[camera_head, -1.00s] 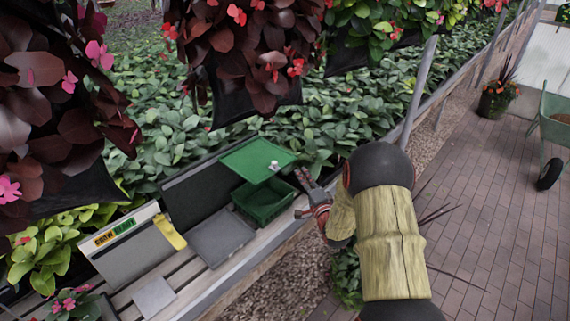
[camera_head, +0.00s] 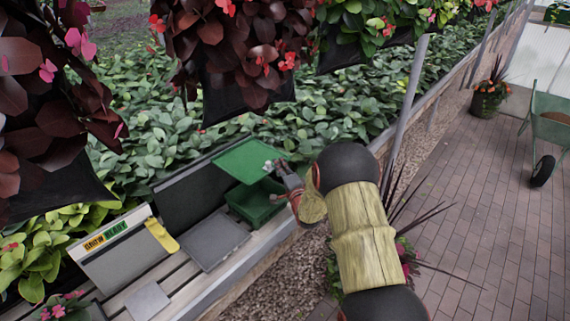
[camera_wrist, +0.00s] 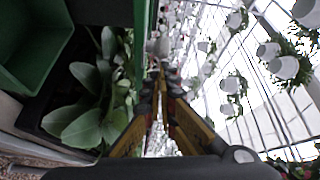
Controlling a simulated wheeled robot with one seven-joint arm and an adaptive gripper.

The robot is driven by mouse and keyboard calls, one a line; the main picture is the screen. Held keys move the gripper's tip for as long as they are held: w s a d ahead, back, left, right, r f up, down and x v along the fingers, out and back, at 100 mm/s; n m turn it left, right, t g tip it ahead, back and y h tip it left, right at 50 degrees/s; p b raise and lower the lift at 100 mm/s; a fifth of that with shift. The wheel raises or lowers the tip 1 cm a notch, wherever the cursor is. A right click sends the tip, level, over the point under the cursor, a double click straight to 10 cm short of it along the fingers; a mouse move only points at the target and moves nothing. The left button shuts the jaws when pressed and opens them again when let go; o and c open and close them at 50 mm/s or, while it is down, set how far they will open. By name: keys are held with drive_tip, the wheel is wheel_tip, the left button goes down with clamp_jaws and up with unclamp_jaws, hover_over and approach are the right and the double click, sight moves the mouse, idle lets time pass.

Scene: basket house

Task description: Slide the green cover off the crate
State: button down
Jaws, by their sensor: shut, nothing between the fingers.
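The green cover (camera_head: 236,158) is a flat panel above the green crate (camera_head: 256,204), set back toward the hedge, so part of the crate's open inside shows. A small pale knob (camera_head: 268,166) stands on the cover near its right corner. My gripper (camera_head: 280,167) is right beside the knob, at the cover's right edge; whether it touches is unclear. In the wrist view my gripper (camera_wrist: 160,76) has its fingers shut with nothing between them. The crate (camera_wrist: 28,45) shows at the upper left there, and the cover (camera_wrist: 141,45) is seen nearly edge-on.
A grey tray (camera_head: 214,243) lies left of the crate on the slatted bench. A sign box (camera_head: 112,243) with a yellow item (camera_head: 161,236) stands further left. Hanging planters (camera_head: 240,85) and a metal post (camera_head: 404,110) are nearby. The brick path (camera_head: 480,210) is open.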

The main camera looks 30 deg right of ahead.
drive_tip(key=shift+a, duration=0.2)
drive_tip(key=s+a+b, duration=0.3)
drive_tip(key=s+a, duration=0.1)
drive_tip(key=a, duration=0.8)
drive_tip(key=s+a+b, duration=0.3)
drive_tip(key=s+a, duration=0.1)
drive_tip(key=a, duration=0.8)
drive_tip(key=shift+s, duration=0.4)
drive_tip(key=shift+w+d+b, duration=0.1)
drive_tip(key=shift+b, duration=0.25)
